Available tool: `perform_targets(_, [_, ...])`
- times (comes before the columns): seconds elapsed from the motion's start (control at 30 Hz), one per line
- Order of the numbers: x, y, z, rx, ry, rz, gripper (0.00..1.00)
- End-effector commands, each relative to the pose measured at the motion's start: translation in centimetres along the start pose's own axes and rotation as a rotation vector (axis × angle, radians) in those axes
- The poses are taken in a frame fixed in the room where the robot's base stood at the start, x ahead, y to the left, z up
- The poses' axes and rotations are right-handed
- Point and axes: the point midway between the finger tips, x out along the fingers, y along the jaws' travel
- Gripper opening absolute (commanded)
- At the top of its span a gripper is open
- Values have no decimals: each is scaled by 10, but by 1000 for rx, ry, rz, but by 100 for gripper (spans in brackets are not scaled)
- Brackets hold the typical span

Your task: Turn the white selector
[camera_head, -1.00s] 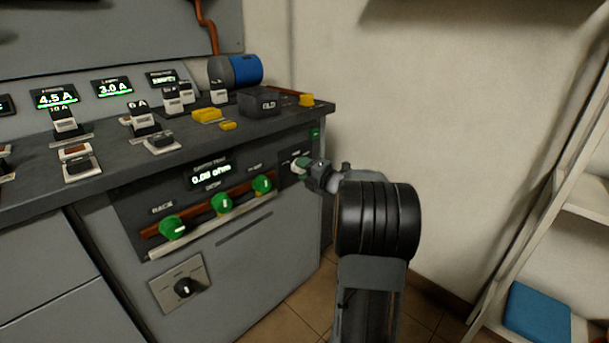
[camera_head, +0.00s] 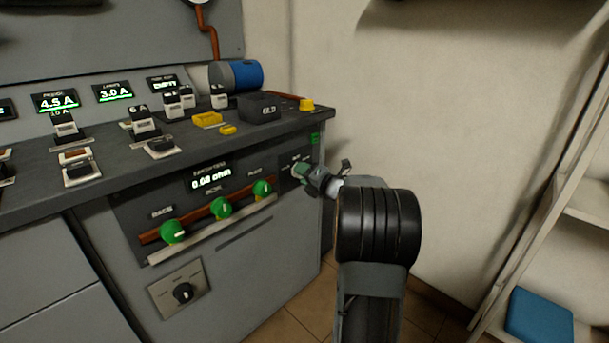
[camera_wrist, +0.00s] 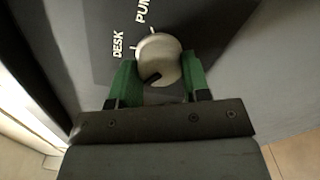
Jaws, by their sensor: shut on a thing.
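The white selector (camera_wrist: 158,60) is a round pale knob with a dark pointer notch, set on the dark panel at the right end of the bench front. In the wrist view it sits between the green fingers of my gripper (camera_wrist: 160,82), which is shut on it. Labels reading "DESK" and a partly cut-off "PUM" are printed beside it. In the head view my gripper (camera_head: 302,174) reaches the panel from the right and hides most of the selector.
Green knobs (camera_head: 222,207) sit in a row left of the selector, above a pale rail. A black knob (camera_head: 183,292) is on a plate below. The bench top (camera_head: 300,113) holds a dark box and yellow parts. A white shelf (camera_head: 590,215) stands at the right; floor between is clear.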

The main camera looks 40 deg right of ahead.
Motion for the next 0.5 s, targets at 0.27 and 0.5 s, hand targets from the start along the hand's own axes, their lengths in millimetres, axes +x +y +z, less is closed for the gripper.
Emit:
perform_targets(0.27, [0,0,0,-1,1,0,59])
perform_targets(0.5, [0,0,0,0,0,0,69])
